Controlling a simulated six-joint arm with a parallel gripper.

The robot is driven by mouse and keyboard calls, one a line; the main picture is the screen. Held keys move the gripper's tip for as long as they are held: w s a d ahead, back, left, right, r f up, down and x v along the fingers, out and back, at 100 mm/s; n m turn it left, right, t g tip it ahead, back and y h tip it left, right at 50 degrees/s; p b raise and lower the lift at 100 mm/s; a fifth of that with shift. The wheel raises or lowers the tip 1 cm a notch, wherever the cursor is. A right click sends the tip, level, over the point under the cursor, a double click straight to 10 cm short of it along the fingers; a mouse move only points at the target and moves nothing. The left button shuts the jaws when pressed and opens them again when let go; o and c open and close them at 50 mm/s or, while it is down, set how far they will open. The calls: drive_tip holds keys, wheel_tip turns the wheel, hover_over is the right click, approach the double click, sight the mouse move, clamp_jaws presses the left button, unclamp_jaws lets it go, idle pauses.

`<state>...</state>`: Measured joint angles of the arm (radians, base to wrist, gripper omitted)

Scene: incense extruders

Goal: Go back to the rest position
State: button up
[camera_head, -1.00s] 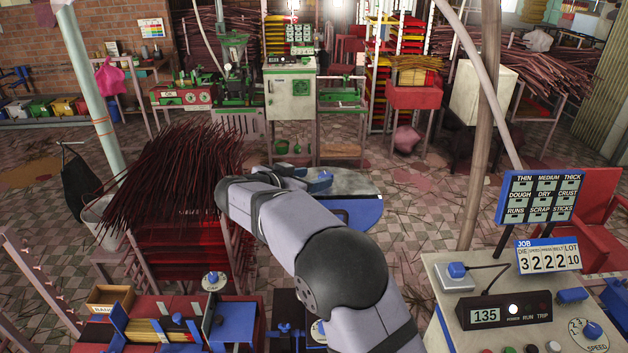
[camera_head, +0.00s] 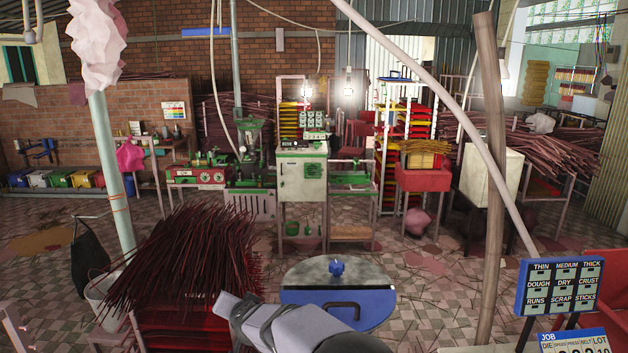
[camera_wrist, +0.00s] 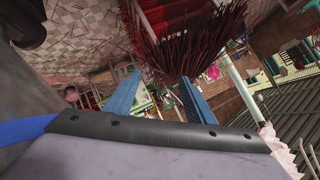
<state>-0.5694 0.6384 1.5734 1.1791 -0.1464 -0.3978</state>
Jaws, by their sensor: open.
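My gripper (camera_wrist: 160,77) shows in the wrist view as two blue fingers standing well apart, with nothing between them. Beyond the fingers in that view is a bundle of dark red incense sticks (camera_wrist: 190,45). In the head view only a grey-lilac link of my arm shows at the bottom middle. My gripper itself cannot be made out there.
A heap of dark red sticks (camera_head: 195,255) lies on a red stand at left. A round-topped blue unit with a knob (camera_head: 337,297) is just beyond my arm. A wooden pole (camera_head: 495,150) and a blue sign board (camera_head: 562,285) stand at right. Open tiled floor lies behind.

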drive_tip(key=s+f+n+g+y, duration=0.15)
drive_tip(key=s+f+g, duration=0.25)
drive_tip(key=s+f, duration=0.5)
drive_tip(key=s+d+f+n+g+h, duration=0.1)
drive_tip(key=s+d+f+n+g, duration=0.15)
drive_tip(key=s, duration=0.45)
drive_tip(key=s+d+f+n+g+h, duration=0.1)
drive_tip(key=s+d+f+g, duration=0.25)
drive_tip(key=s, duration=0.35)
drive_tip(key=s+d+g+h+b, duration=0.1)
drive_tip(key=s+d+h+b, duration=0.1)
drive_tip(key=s+d, duration=0.8)
drive_tip(key=s+d+g+h+b, duration=0.15)
drive_tip(key=s+d, duration=0.55)
drive_tip(key=d, duration=0.7)
drive_tip(key=w+d+b, duration=0.1)
drive_tip(key=w+d+m+t, duration=0.1)
drive_tip(key=w+d+t+b, duration=0.1)
drive_tip(key=shift+w+d+r+m+b, duration=0.1)
drive_tip(key=shift+d+r+m+b, duration=0.2)
drive_tip(key=shift+d+m, duration=0.1)
drive_tip(key=shift+a, duration=0.1)
